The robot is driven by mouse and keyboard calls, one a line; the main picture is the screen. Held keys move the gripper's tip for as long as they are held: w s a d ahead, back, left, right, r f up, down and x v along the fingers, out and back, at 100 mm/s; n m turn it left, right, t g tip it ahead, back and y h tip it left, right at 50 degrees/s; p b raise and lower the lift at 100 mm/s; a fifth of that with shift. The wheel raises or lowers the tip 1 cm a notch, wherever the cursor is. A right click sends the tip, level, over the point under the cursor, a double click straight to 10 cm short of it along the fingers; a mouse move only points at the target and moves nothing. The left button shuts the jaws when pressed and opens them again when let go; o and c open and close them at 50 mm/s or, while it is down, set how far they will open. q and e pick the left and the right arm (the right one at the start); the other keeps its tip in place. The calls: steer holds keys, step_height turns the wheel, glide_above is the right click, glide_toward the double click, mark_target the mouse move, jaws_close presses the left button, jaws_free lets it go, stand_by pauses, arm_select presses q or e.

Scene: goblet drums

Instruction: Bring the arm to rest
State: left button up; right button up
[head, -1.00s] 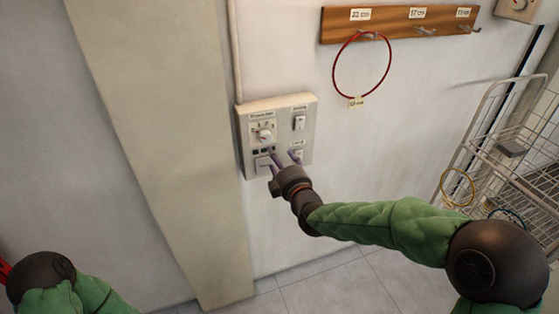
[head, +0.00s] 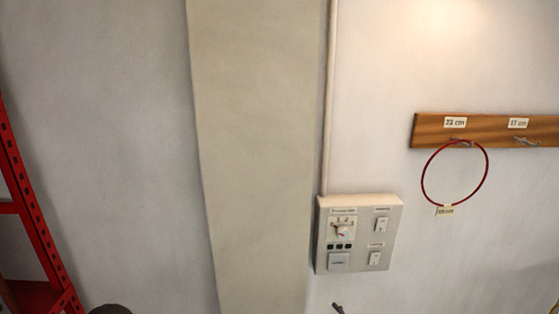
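Only a small dark tip, which looks like part of my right gripper (head: 338,308), shows at the bottom edge in the head view. It is below the wall control panel (head: 359,235) and apart from it. The rest of that gripper and arm is below the picture, so its opening is hidden. The dark rounded top of my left arm (head: 110,309) just shows at the bottom left. My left gripper is out of view.
The panel carries a dial (head: 341,231) and several switches. A red ring (head: 454,171) hangs from a hook on a wooden rail (head: 487,131). A beige pillar (head: 250,150) stands left of the panel. A red metal shelf frame (head: 37,235) is at the far left.

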steer(key=s+a+f+m+g, duration=0.1)
steer(key=s+f+m+g, duration=0.1)
steer(key=s+f, duration=0.3)
steer(key=s+a+f+m+g, duration=0.2)
steer(key=f, duration=0.6)
steer(key=s+a+f+m+g+y, duration=0.1)
steer(key=s+a+f+m+g, duration=0.1)
steer(key=s+f, duration=0.5)
steer(key=s+a+f+m+g+y, duration=0.1)
steer(key=s+f+m+g, duration=0.4)
steer(key=s, duration=0.9)
step_height(320, 180, down, 3)
steer(key=shift+a+r+g, duration=0.2)
steer(key=shift+a+g, duration=0.1)
steer(key=shift+a, duration=0.55)
